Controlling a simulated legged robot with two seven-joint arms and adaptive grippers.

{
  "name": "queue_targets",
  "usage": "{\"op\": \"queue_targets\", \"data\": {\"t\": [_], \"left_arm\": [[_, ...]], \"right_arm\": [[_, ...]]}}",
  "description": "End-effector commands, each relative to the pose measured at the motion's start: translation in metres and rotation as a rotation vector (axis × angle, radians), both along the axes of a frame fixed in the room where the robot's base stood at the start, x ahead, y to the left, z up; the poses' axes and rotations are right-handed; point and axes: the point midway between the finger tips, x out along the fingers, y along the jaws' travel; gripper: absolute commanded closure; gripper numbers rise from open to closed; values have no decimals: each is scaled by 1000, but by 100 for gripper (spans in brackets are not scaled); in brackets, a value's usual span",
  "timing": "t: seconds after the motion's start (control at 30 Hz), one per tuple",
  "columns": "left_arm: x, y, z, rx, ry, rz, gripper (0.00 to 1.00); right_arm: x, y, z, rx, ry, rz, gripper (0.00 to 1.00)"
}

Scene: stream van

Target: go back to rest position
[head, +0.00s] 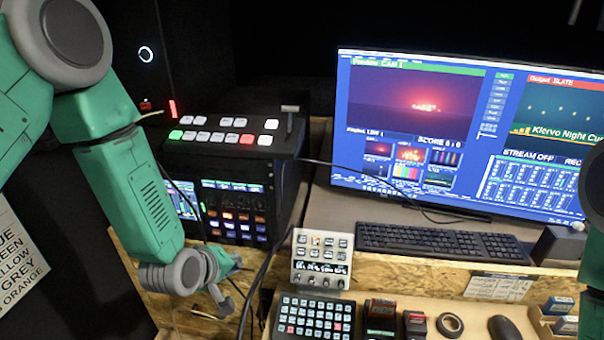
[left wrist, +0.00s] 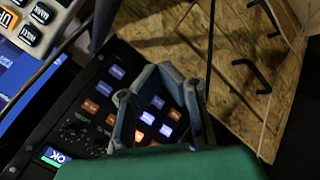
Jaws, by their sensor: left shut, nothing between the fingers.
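My left arm comes in from the left in the head view, with its green forearm pointing down. My left gripper (head: 232,284) hangs in front of the wooden desk's left part, below the rack unit with coloured buttons (head: 238,212). It is shut and empty. In the left wrist view its grey-blue fingers (left wrist: 160,78) show in front of the lit button panel (left wrist: 92,105); I cannot tell whether they touch anything. Part of my right arm shows at the right edge of the head view, but its gripper is out of view.
A video switcher (head: 235,135) sits on the rack unit. A monitor (head: 470,130), keyboard (head: 440,243), small white control box (head: 322,258), button pad (head: 313,316), tape roll (head: 450,325) and mouse (head: 504,328) crowd the desk. Cables (head: 262,275) run close to the left gripper.

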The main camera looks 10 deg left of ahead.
Motion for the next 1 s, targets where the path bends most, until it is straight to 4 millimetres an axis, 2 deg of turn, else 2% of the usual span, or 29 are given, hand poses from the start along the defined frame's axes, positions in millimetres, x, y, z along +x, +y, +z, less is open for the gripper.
{"op": "queue_targets", "data": {"t": [0.07,0.17,0.27,0.4,0.53,0.6,0.73,0.83,1.0], "left_arm": [[-7,0,-10,14,16,-14,100],[-30,-1,-42,71,70,-74,100],[-73,-1,-94,168,166,-188,100],[-151,3,-167,318,330,-412,100],[-222,10,-215,421,468,-625,100],[-253,14,-232,460,524,-727,100],[-290,20,-247,501,594,-858,100],[-302,22,-250,511,615,-902,100],[-303,22,-248,514,618,-910,100]], "right_arm": [[0,0,-4,0,0,0,60],[0,0,-18,0,0,0,60],[0,0,-40,0,0,0,60],[-1,0,-76,0,1,0,60],[-1,0,-103,0,1,0,60],[-1,0,-114,0,0,0,60],[-1,0,-126,0,0,0,60],[-1,0,-128,0,0,0,60],[0,0,-126,0,0,0,60]]}}
